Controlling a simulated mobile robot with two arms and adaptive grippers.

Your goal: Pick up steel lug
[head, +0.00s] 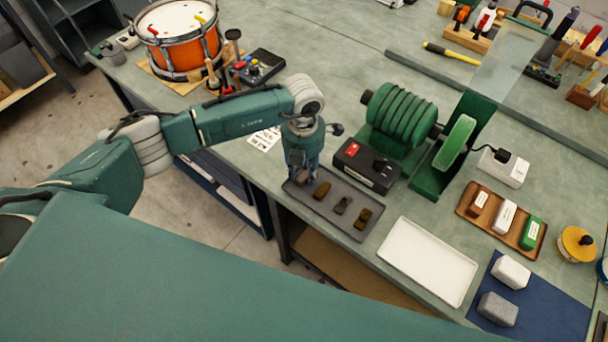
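A dark grey tray (347,229) lies near the bench's front edge. Three small lugs show in it in a slanting row: a brownish lug (321,190), a greyer lug (343,204) in the middle, and another brownish lug (364,217) at the right. The greyer one looks most like steel, but the colours are hard to tell. My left gripper (302,178) points down over the tray's left end, beside the nearest brownish lug. Its fingers hide that end of the tray, and I cannot see whether anything is between them. My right gripper is out of view.
A green bench grinder (398,118) with a black switch box (366,166) stands just behind the tray. An empty white tray (428,262) lies to its right. Further right are a wooden tray of bars (480,225) and a blue mat (545,315) with two blocks. A drum (180,50) stands at back left.

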